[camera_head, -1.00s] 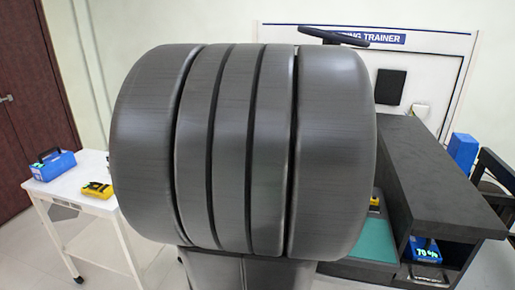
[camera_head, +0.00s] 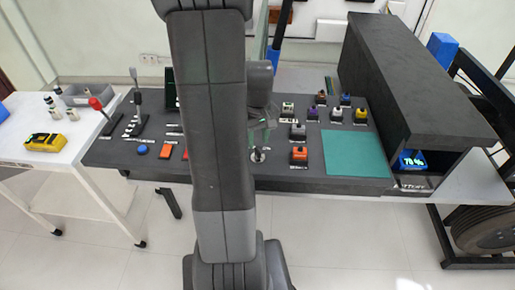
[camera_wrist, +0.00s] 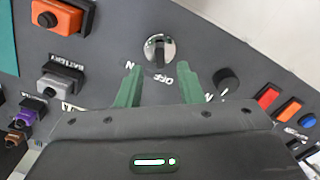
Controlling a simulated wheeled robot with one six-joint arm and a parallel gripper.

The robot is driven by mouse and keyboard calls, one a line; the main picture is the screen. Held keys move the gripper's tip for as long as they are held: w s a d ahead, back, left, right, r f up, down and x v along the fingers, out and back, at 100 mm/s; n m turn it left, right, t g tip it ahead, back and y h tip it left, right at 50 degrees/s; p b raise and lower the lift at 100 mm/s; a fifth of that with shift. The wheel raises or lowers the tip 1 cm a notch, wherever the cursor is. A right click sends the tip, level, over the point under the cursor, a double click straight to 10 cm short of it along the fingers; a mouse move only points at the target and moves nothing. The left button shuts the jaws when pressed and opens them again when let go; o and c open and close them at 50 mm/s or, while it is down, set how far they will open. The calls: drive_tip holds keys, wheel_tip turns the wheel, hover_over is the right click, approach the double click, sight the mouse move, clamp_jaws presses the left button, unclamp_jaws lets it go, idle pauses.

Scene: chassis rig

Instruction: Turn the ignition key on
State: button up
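The ignition key switch (camera_wrist: 159,48) is a round silver face with a dark key standing in it, on the dark panel at the top middle of the wrist view. An upside-down OFF label lies just below it and another label to its lower left. The key lies roughly up-down in the picture, in line with OFF. In the head view the switch (camera_head: 257,155) shows near the panel's front edge. My gripper (camera_wrist: 161,72) has two green fingers, open and empty, short of the key and apart from it. In the head view my arm partly hides my gripper (camera_head: 262,118).
A black knob (camera_wrist: 226,79) and red and blue buttons sit to the right in the wrist view. A dark raised shelf (camera_head: 410,80) bounds the panel's right; levers (camera_head: 138,105) stand left. The teal mat (camera_head: 356,155) is bare.

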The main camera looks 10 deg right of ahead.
sight(258, 150)
drive_tip(key=shift+f, duration=2.55)
clamp_jaws()
